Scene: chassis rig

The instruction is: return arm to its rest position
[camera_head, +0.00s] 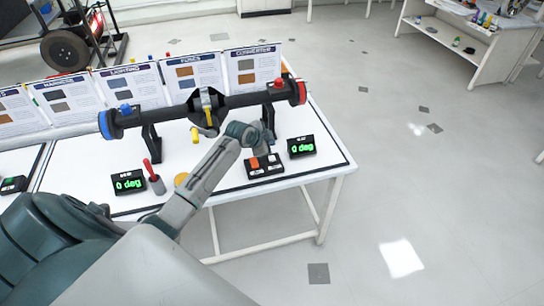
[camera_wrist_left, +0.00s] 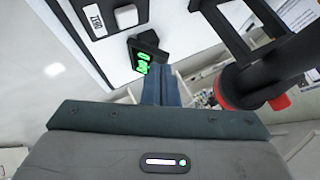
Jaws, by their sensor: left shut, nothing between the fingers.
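My left arm comes in from the lower left in the head view and reaches over the white table (camera_head: 335,165). My left gripper (camera_head: 267,142) is above the table, just behind the black button box (camera_head: 264,171) and below the axle bar. In the left wrist view its fingers (camera_wrist_left: 160,85) are shut together with nothing between them. They point toward a black display (camera_wrist_left: 147,52) with green digits. The button box, with a "ZERO" label and a white button (camera_wrist_left: 126,16), lies to the left of the fingers. The right arm is not in view.
A black axle rig (camera_head: 250,98) spans the table, with a blue left end (camera_head: 104,124) and red right end (camera_head: 298,92). Two "0 deg" displays (camera_head: 128,182) (camera_head: 301,146) and a red-handled tool (camera_head: 153,178) stand in front. Posters (camera_head: 196,78) line the back.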

